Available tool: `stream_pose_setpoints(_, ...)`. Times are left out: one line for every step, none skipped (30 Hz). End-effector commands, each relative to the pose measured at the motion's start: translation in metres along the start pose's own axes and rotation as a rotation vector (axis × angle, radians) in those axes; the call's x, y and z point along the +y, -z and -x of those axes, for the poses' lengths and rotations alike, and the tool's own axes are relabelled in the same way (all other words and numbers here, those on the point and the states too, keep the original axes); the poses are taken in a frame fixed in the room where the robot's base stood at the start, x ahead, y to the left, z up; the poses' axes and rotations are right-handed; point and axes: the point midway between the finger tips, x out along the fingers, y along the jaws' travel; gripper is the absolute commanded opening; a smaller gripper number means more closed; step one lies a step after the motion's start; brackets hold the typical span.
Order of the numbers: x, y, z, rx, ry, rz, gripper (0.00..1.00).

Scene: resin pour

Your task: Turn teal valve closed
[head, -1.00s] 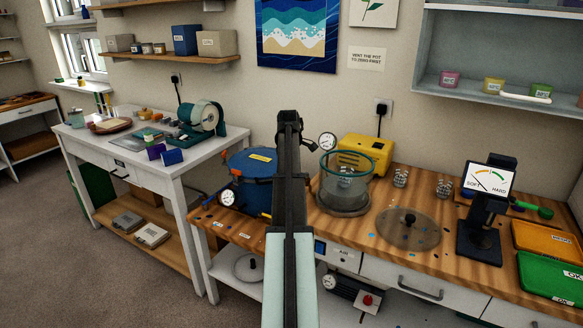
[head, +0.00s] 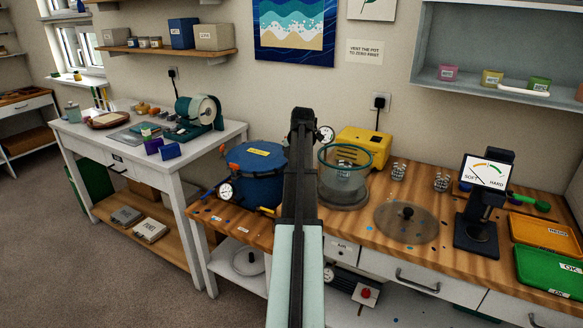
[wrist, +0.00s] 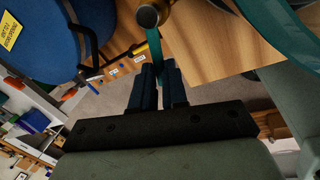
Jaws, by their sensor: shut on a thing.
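The teal valve lever (wrist: 154,46) shows in the wrist view as a flat strip running down from a brass valve body (wrist: 148,16). My gripper (wrist: 158,78) has its two dark fingers around the lower end of the lever, shut on it. In the head view my own arm stands in front of the valve, so lever and fingers are hidden there. The blue pressure pot (head: 256,182) with a yellow label is left of my arm; the pot also fills the upper left of the wrist view (wrist: 45,40).
A clear chamber with a teal rim (head: 345,170) stands right of my arm, with a yellow pump (head: 364,147) behind it. A round lid (head: 405,222) lies on the wooden bench. A hardness tester (head: 483,215) and orange (head: 545,234) and green trays (head: 550,272) are farther right.

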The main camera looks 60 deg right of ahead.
Motion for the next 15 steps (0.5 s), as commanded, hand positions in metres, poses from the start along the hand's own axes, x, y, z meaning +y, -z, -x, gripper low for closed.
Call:
stream_pose_setpoints(-0.0019,-0.0007,0.0009,0.006,-0.001,0.031,0.00)
stream_pose_setpoints(-0.0029,-0.0009,0.0011,0.010,-0.001,0.050,0.00)
stream_pose_setpoints(-0.0041,-0.0012,0.0014,0.014,-0.001,0.074,0.00)
stream_pose_setpoints(-0.0051,-0.0015,0.0016,0.017,-0.001,0.090,0.00)
stream_pose_setpoints(-0.0059,-0.0017,0.0017,0.020,-0.001,0.106,0.00)
stream_pose_setpoints(-0.0070,-0.0020,0.0020,0.024,-0.001,0.124,0.00)
stream_pose_setpoints(-0.0078,-0.0022,0.0021,0.026,0.000,0.138,0.00)
stream_pose_setpoints(-0.0084,-0.0024,0.0022,0.029,0.000,0.150,0.00)
stream_pose_setpoints(-0.0092,-0.0027,0.0024,0.032,0.000,0.164,0.00)
stream_pose_setpoints(-0.0097,-0.0029,0.0025,0.034,0.000,0.174,0.00)
stream_pose_setpoints(-0.0101,-0.0030,0.0026,0.035,0.000,0.182,0.00)
stream_pose_setpoints(-0.0106,-0.0032,0.0027,0.037,-0.001,0.192,0.00)
stream_pose_setpoints(-0.0109,-0.0033,0.0027,0.038,-0.001,0.198,0.00)
stream_pose_setpoints(-0.0112,-0.0034,0.0028,0.039,-0.001,0.203,0.00)
stream_pose_setpoints(-0.0114,-0.0035,0.0029,0.040,-0.001,0.209,0.00)
